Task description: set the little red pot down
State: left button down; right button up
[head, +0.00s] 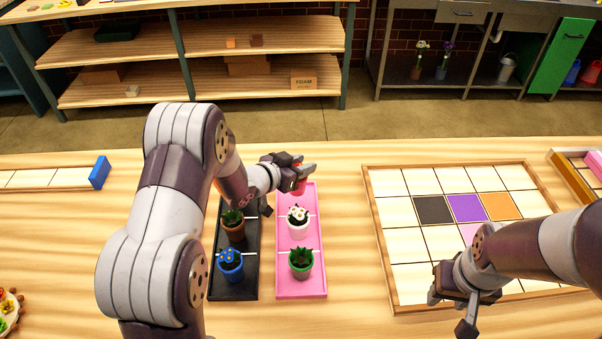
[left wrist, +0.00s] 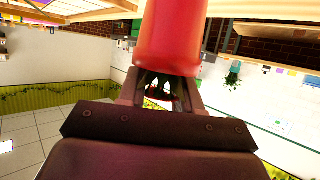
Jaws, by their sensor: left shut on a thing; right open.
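My left gripper (head: 301,175) is shut on the little red pot (head: 300,187), over the far end of the pink tray (head: 317,270). Only a sliver of the pot shows in the head view; the fingers cover the rest. In the left wrist view the red pot (left wrist: 168,40) fills the space between the fingertips. I cannot tell whether its base touches the tray. My right gripper (head: 451,312) is open and empty above the near edge of the grid board.
The pink tray also holds a white pot (head: 298,229) and a green pot (head: 301,266). The black tray (head: 233,291) beside it holds a brown pot (head: 234,232) and a blue pot (head: 231,268). The grid board (head: 405,185) lies to the right. Table between trays and board is clear.

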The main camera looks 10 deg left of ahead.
aim_at(301, 190)
pick_arm(q)
jog(key=f, duration=0.3)
jog(key=shift+s, duration=0.2)
jog(key=shift+w+f, duration=0.15)
jog(key=shift+f, duration=0.1)
jog(key=shift+f, duration=0.1)
jog(key=c, duration=0.8)
grip_release()
